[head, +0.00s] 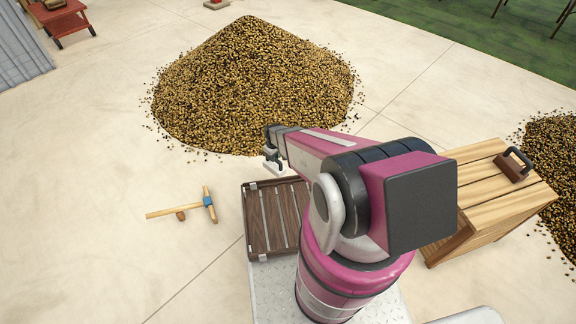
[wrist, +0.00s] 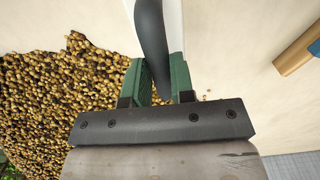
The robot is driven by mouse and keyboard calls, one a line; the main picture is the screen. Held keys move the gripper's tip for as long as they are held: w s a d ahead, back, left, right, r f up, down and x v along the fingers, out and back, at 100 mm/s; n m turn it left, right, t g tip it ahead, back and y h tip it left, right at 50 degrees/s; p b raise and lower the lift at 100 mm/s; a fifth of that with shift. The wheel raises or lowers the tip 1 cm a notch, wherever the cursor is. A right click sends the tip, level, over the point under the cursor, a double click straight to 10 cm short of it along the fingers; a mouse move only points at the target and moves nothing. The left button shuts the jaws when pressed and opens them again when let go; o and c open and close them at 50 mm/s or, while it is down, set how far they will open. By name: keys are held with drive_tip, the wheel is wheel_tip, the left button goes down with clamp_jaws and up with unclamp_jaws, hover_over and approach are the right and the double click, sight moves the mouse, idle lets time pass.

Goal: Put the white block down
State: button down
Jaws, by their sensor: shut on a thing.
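My gripper (head: 271,155) is held out above the far end of a dark slatted tray, in front of the large bean heap. In the wrist view its green jaws (wrist: 160,82) are closed around a dark curved handle (wrist: 152,40). The white block (head: 275,168) hangs just below my gripper in the head view and is small there. In the wrist view a white strip of the block (wrist: 174,22) shows beside the handle. The rest of the block is hidden or out of frame.
The dark tray (head: 249,215) lies at my front. A bean heap (head: 255,85) lies beyond. A wooden tool with a blue band (head: 208,202) lies left on open floor. A wooden crate (head: 465,170) at right bears a brown block with a dark handle (head: 512,168). A darker heap (head: 560,170) is at far right.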

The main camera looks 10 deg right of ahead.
drive_tip(key=w+d+f, duration=0.5)
drive_tip(key=d+f, duration=0.3)
drive_tip(key=f, duration=0.2)
drive_tip(key=shift+w+d, duration=0.2)
drive_tip(key=shift+w, duration=0.1)
drive_tip(key=shift+f, duration=0.1)
drive_tip(key=c, duration=1)
unclamp_jaws()
wheel_tip(320, 180, up, 12)
drive_tip(key=s+r+m, duration=0.2)
drive_tip(key=s+r, duration=0.5)
drive_tip(key=r, duration=0.4)
drive_tip(key=s+r+m, duration=0.2)
drive_tip(key=s+r, duration=0.5)
drive_tip(key=r, duration=0.4)
drive_tip(key=s+r+m, duration=0.3)
drive_tip(key=s+r, duration=0.4)
drive_tip(key=r, duration=0.5)
drive_tip(key=shift+s, duration=0.1)
